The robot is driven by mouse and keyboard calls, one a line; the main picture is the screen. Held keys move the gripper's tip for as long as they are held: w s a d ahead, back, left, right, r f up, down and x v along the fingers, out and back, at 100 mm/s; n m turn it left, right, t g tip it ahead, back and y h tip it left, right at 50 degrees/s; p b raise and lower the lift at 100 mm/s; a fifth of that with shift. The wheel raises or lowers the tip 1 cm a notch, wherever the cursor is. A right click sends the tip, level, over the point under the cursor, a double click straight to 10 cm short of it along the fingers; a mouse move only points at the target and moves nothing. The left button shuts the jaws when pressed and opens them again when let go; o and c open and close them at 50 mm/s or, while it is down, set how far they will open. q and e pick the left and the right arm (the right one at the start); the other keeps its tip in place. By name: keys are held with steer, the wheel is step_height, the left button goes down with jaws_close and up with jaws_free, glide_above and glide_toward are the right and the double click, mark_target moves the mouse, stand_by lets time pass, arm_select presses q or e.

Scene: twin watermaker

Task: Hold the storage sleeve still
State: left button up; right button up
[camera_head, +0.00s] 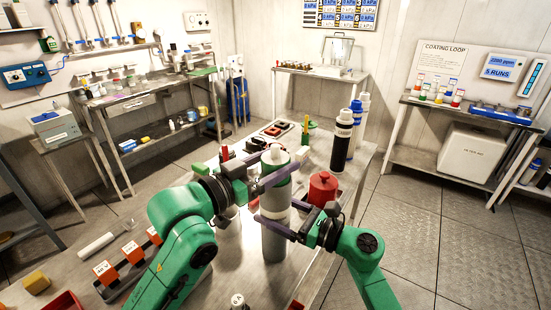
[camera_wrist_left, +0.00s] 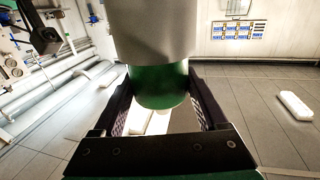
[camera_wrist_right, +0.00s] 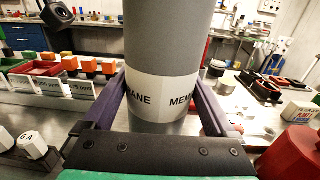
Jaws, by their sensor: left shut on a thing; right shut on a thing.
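The storage sleeve (camera_head: 275,243), a tall grey cylinder, stands upright over the steel table. A pale band lettered "MEMBRANE" (camera_wrist_right: 164,97) runs around it. Its upper end has a green section (camera_head: 276,178) with a pale top; the green part also shows in the left wrist view (camera_wrist_left: 160,85). My left gripper (camera_head: 272,184) is shut on the green upper section, one finger on each side. My right gripper (camera_head: 276,222) is shut around the sleeve lower down, at the lettered band.
A red lidded pot (camera_head: 322,189) stands close to the right of the sleeve. Dark and white bottles (camera_head: 342,142) stand behind it.

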arm_select(q)
steer(key=o, duration=1)
steer(key=shift+f, duration=0.1)
steer(key=shift+o, duration=0.2)
steer(key=shift+f, duration=0.1)
steer(key=v, duration=0.6)
steer(key=shift+a, duration=0.25)
arm_select(e)
steer(key=shift+s+r, duration=0.1)
arm_select(q)
steer(key=shift+s+a, duration=0.3)
steer(key=shift+s, duration=0.25)
arm_select(e)
steer(key=o, duration=1.5)
